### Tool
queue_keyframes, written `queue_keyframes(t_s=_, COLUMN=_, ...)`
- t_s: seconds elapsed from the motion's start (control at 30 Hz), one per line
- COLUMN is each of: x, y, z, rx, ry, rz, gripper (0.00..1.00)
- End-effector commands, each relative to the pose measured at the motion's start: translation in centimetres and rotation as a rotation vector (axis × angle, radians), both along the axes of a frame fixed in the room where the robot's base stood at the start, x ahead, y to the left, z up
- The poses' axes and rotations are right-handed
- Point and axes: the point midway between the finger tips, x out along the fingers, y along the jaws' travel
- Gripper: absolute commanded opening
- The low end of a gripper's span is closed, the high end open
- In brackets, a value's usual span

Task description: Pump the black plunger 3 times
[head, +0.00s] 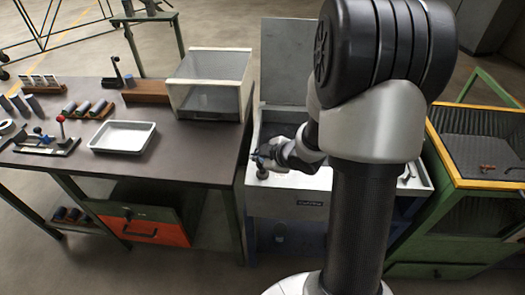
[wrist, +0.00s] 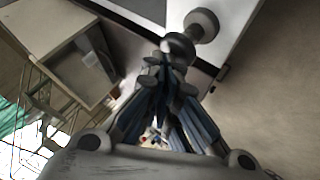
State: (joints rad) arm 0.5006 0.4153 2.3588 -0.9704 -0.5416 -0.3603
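The plunger (head: 262,173) stands on the front left rim of the white-and-grey unit (head: 290,200). It is a short dark stem with a round knob, partly hidden by my gripper in the head view. In the wrist view the plunger's round knob (wrist: 181,46) is just beyond my fingertips, with a round grey base (wrist: 203,22) behind it. My gripper (head: 262,155) is directly above the plunger, and its fingers (wrist: 160,60) come together at the tips with nothing seen between them. I cannot tell whether the tips touch the knob.
A dark workbench (head: 190,150) on the left carries a clear-fronted bin (head: 208,85), a white tray (head: 122,137) and a red-knobbed lever fixture (head: 60,135). A green-and-yellow cabinet (head: 480,190) stands at right. My arm hides part of the unit.

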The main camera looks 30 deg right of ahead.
Motion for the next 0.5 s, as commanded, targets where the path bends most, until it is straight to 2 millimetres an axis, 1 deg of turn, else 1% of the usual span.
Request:
queue_keyframes(t_s=0.03, x=-0.4, y=0.1, z=-0.4, rx=0.003, ry=0.017, rz=-0.002, gripper=0.0)
queue_keyframes(t_s=0.27, x=-0.4, y=0.1, z=-0.4, rx=0.001, ry=0.015, rz=-0.002, gripper=0.0)
queue_keyframes(t_s=0.37, x=-0.4, y=0.0, z=0.0, rx=0.001, ry=0.015, rz=-0.002, gripper=0.0)
queue_keyframes(t_s=0.5, x=-0.3, y=0.0, z=1.5, rx=0.001, ry=0.012, rz=-0.002, gripper=0.0)
